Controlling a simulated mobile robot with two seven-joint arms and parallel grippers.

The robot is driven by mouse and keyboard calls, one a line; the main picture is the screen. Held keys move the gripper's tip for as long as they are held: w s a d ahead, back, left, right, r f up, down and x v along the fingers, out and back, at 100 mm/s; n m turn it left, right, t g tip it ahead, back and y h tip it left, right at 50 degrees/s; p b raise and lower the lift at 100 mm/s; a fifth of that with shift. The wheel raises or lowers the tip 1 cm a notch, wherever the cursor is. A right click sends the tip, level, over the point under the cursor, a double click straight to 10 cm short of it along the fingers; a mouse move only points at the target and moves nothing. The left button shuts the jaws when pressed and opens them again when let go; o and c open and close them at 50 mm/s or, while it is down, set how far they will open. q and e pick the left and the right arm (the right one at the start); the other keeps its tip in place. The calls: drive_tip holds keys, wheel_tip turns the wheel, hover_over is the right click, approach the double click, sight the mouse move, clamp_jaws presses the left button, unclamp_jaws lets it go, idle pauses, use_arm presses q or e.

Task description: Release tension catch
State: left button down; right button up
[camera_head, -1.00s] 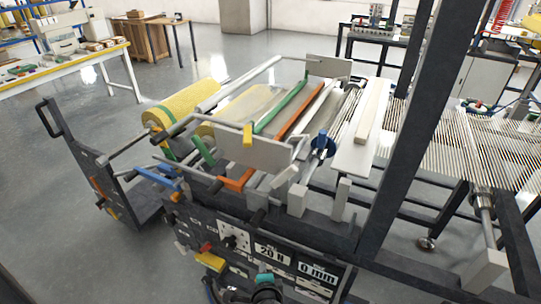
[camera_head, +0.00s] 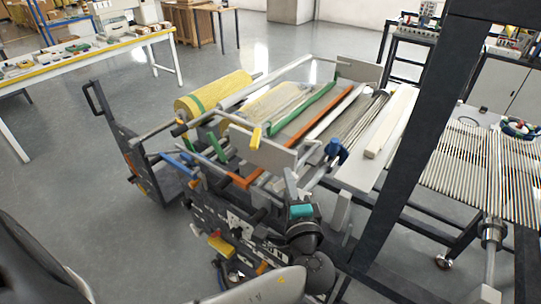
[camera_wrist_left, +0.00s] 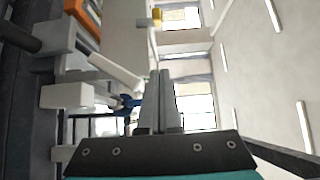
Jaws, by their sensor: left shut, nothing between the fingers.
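My left gripper (camera_head: 291,180) reaches up from the bottom of the head view, at the near side of the laminating machine. Its two grey fingers are together and empty, and they also show in the left wrist view (camera_wrist_left: 160,85). A blue knob or catch (camera_head: 335,150) sits beyond and to the right of the fingers. In the left wrist view the blue part (camera_wrist_left: 126,103) is just left of the fingers, apart from them in the picture. A yellow lever (camera_head: 256,138) stands on the near grey side plate. I cannot tell which part is the tension catch. My right gripper is not in view.
A dark upright post (camera_head: 408,150) stands right of the machine. A yellow roll (camera_head: 213,92) and green and orange bars lie across the machine. A yellow handle (camera_head: 221,246) is on the front panel. Grey floor (camera_head: 60,190) is open at left.

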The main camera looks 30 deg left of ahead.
sight(256, 145)
use_arm(q)
drive_tip(key=p+x, duration=0.1)
drive_tip(key=x, duration=0.9)
drive_tip(key=shift+w+a+r, duration=0.1)
drive_tip(key=shift+s+a+p, duration=0.45)
drive_tip(key=shift+s+a, duration=0.05)
drive_tip(key=shift+a, duration=0.3)
drive_tip(key=shift+s+a+p, duration=0.45)
drive_tip(key=shift+s+a, duration=0.05)
drive_tip(key=shift+a, duration=0.35)
